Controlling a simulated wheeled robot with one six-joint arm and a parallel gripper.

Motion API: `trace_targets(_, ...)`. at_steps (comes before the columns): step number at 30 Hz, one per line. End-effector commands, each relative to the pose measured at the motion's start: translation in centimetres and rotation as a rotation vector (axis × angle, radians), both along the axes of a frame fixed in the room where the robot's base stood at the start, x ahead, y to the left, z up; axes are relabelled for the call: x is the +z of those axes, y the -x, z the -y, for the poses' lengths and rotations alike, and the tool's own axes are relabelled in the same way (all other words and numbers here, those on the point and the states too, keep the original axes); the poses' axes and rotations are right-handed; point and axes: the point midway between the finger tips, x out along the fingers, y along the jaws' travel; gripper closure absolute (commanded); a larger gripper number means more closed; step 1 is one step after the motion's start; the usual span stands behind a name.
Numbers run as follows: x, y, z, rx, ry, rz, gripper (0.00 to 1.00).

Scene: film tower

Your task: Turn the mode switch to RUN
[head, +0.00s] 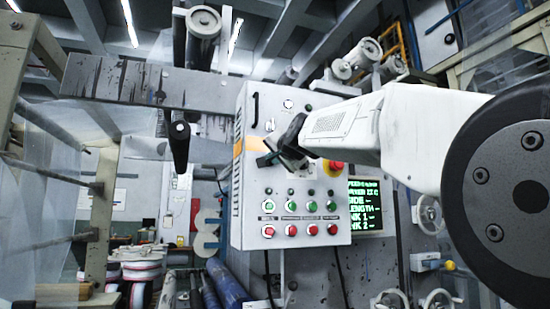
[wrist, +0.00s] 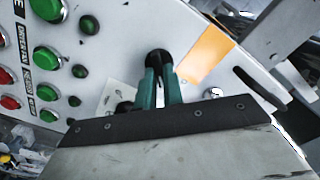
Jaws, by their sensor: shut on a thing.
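The mode switch appears to be the black knob (wrist: 157,56) on the white control panel, seen in the wrist view just beyond my fingertips. My gripper (wrist: 160,78) has two green fingers, close together and shut on this knob. In the head view my gripper (head: 269,159) reaches the upper middle of the control box (head: 290,98) from the right and hides the switch. The switch's position marks cannot be read, so I cannot tell which way it points.
Green buttons (head: 289,206) and red buttons (head: 291,230) sit in rows below. A red emergency stop (head: 335,166) is close beside my wrist. A black handle (head: 255,110) and an orange label (wrist: 205,53) are on the panel. A green-text screen (head: 366,207) stands at right.

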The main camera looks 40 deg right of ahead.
Motion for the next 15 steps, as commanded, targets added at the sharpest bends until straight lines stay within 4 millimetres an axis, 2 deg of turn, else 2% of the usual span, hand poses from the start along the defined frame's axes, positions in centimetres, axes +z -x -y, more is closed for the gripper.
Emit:
trace_targets(1,-0.09,-0.03,0.00,0.001,-0.002,-0.002,1.00)
trace_targets(3,-0.08,-0.03,0.01,0.001,-0.002,-0.002,0.74)
trace_targets(4,-0.08,-0.03,0.01,0.001,-0.002,-0.002,0.69)
trace_targets(11,-0.04,-0.01,0.02,0.000,0.000,-0.001,0.69)
trace_targets(15,0.01,0.70,-0.18,0.000,0.000,0.000,0.69)
